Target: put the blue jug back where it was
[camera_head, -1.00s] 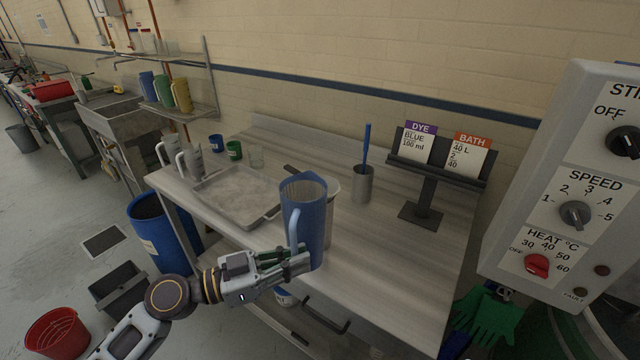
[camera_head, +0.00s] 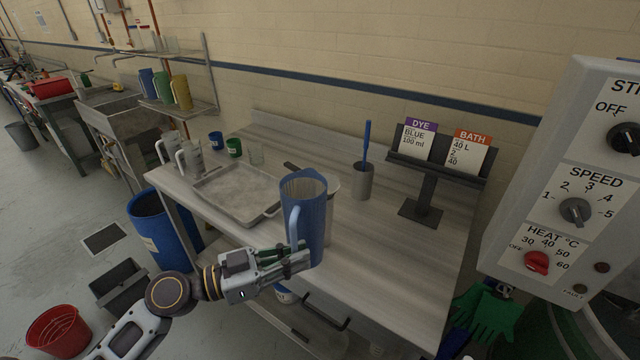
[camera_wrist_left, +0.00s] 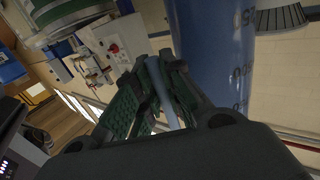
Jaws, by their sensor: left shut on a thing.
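The blue jug (camera_head: 309,222) stands upright in my left gripper (camera_head: 298,262), at the front part of the metal table (camera_head: 390,262) in the head view. The gripper is shut on the jug's handle, on the jug's left side. In the left wrist view the jug (camera_wrist_left: 212,50) shows close up with dark volume marks, and the fingers (camera_wrist_left: 160,95) close around its pale blue handle. I cannot tell whether the jug's base touches the table. My right gripper is not in view.
A metal tray (camera_head: 237,215) lies left of the jug. A whitish container (camera_head: 332,205) is partly hidden behind it. A grey cup (camera_head: 363,182) and a card stand (camera_head: 425,205) are further back. Other jugs (camera_head: 181,91) stand on the wall shelf. The table's front right is clear.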

